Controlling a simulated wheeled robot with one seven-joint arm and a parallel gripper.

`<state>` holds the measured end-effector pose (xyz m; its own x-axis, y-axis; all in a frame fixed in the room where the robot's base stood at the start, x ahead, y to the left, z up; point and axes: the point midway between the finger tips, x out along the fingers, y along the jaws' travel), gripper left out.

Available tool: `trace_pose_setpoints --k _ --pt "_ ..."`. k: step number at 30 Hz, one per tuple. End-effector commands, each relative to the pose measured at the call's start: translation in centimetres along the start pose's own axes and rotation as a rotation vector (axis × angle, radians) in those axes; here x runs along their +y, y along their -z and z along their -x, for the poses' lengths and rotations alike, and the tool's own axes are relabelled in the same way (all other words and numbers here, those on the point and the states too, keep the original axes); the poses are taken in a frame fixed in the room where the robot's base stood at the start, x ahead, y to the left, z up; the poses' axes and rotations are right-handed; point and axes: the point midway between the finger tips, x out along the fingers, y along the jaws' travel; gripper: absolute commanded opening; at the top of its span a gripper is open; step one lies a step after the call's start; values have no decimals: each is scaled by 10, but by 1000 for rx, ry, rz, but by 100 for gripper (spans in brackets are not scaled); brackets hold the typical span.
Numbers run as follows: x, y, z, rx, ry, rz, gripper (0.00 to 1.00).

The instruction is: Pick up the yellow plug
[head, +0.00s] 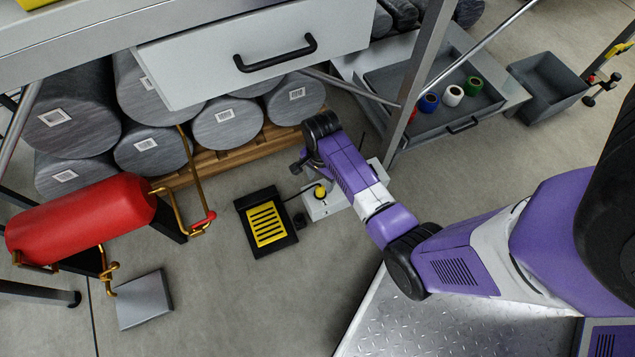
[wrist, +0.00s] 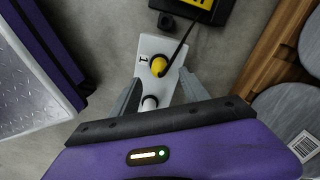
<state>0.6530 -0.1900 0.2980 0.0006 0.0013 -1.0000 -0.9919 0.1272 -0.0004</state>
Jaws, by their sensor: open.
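The yellow plug (wrist: 159,66) sits on a white box (wrist: 150,46) on the floor, with a dark cable running up from it. In the head view the yellow plug (head: 320,191) shows on top of the white box (head: 325,206), close to my gripper. My gripper (wrist: 159,84) is open in the wrist view, its two grey fingers on either side of the box's near end. The plug lies just beyond the fingertips, not between them. A white round knob (wrist: 149,103) on the box is between the fingers. In the head view my arm hides part of the box.
A black pedal with a yellow grille (head: 268,222) lies left of the box, with a small black piece (head: 299,219) between them. Grey rolls (head: 228,123) lie on a wooden pallet (head: 190,172) behind. A drawer unit (head: 250,60) overhangs behind.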

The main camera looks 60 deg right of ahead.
Motion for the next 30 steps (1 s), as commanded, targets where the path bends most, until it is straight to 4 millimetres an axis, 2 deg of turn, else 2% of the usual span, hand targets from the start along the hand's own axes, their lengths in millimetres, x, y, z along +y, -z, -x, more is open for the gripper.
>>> trace_pose_setpoints --k 1,8,17,25,26,30 --pt "0 0 -10 0 -1 1 53" --pt "0 -1 -25 1 1 3 53" --pt "0 -4 -64 1 2 3 53" --pt "0 -4 -66 1 3 4 53" --pt "0 -4 -66 1 3 4 51" --pt "0 -4 -66 1 3 4 24"
